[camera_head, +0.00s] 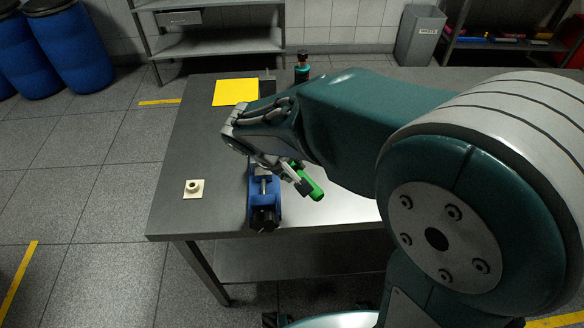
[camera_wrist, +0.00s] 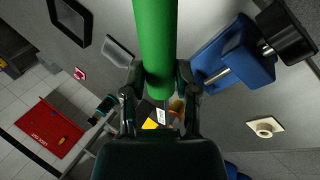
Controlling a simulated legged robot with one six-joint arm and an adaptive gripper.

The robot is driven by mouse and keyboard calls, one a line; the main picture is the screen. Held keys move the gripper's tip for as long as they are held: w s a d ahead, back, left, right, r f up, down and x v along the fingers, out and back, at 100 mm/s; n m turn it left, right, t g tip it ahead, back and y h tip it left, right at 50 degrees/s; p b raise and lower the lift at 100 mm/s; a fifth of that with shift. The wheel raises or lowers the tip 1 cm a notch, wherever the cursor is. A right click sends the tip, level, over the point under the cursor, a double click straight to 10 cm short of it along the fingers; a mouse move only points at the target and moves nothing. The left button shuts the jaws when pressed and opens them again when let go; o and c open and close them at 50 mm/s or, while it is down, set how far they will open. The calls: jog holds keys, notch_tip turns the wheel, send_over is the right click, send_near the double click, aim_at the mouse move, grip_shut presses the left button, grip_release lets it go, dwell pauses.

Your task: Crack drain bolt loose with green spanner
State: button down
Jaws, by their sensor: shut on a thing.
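My gripper (camera_head: 292,172) is shut on the green spanner (camera_head: 313,182) and holds it above the steel table, just right of the blue vise (camera_head: 276,190). In the wrist view the spanner's green handle (camera_wrist: 155,45) runs up from between the fingers (camera_wrist: 160,82) to the top edge. The blue vise (camera_wrist: 228,58) lies to its right there, apart from the handle. The spanner's working end is not clearly visible. I cannot make out a drain bolt for certain; my arm hides part of the area behind the vise.
A cream plate with a round fitting (camera_head: 194,188) lies left of the vise. A yellow sheet (camera_head: 236,92) and a dark teal bottle (camera_head: 302,68) are at the table's back. The table's left front is mostly clear. Blue drums (camera_head: 75,50) stand on the floor behind.

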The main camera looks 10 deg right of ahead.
jog(key=shift+f, duration=1.35)
jog(key=shift+w+d+n+t+y, duration=0.45)
jog(key=shift+w+d+n, duration=0.45)
jog(key=shift+d+n, duration=0.3)
jog(key=shift+a, duration=0.1)
jog(key=w+d+n+y, duration=0.1)
jog(key=w+d+n, duration=0.1)
jog(key=shift+w+r+n+t, duration=0.1)
jog(key=shift+n+t, duration=0.2)
jog(key=shift+t, duration=0.05)
jog(key=shift+w, duration=0.1)
